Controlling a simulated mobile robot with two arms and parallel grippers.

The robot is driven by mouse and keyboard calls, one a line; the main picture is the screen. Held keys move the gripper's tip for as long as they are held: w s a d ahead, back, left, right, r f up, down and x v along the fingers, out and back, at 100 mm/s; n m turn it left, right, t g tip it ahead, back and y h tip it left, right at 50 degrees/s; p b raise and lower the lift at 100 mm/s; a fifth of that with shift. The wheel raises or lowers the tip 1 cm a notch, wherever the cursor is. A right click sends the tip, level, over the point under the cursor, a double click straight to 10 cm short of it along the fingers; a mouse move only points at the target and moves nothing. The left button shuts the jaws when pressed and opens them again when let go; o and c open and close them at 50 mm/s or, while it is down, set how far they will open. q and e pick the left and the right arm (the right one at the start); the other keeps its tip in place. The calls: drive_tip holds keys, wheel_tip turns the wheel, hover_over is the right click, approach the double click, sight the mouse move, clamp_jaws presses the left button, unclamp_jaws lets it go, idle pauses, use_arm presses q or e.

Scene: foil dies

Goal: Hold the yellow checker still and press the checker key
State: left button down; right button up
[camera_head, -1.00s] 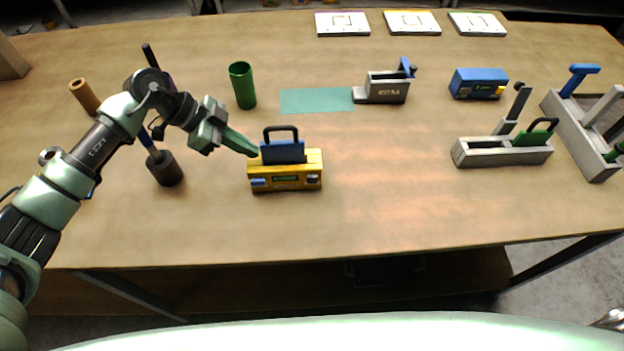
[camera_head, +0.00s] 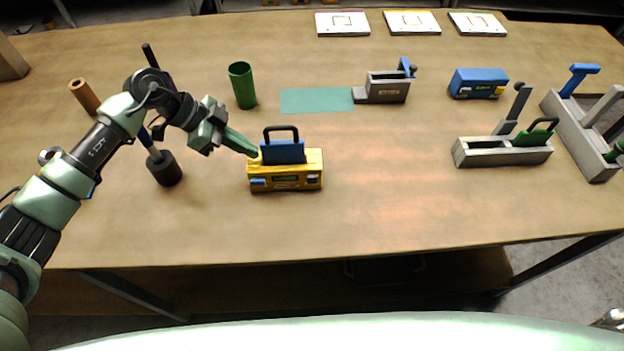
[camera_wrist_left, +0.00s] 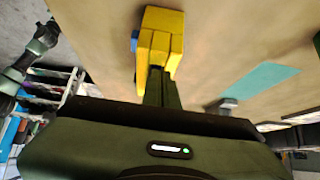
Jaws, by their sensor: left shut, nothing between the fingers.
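I cannot tell which patch is the key. A blue block with a black handle (camera_head: 283,151) stands upright in its top. My left gripper (camera_head: 254,153) is shut and empty, its tips at the checker's upper left end, touching or nearly so. In the left wrist view the shut fingers (camera_wrist_left: 161,85) reach the end of the yellow checker (camera_wrist_left: 160,45). The right gripper is not seen.
A green cup (camera_head: 242,86) and a dark round holder (camera_head: 165,168) stand near my left arm. A teal mat (camera_head: 317,100) and a grey device (camera_head: 386,89) lie behind. A blue box (camera_head: 478,83) and grey fixtures (camera_head: 485,153) stand right. The bench front is clear.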

use_arm(q)
drive_tip(key=shift+f, duration=0.75)
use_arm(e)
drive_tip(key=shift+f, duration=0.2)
use_arm(q)
drive_tip(key=shift+s+f, duration=0.15)
drive_tip(key=shift+f, duration=0.05)
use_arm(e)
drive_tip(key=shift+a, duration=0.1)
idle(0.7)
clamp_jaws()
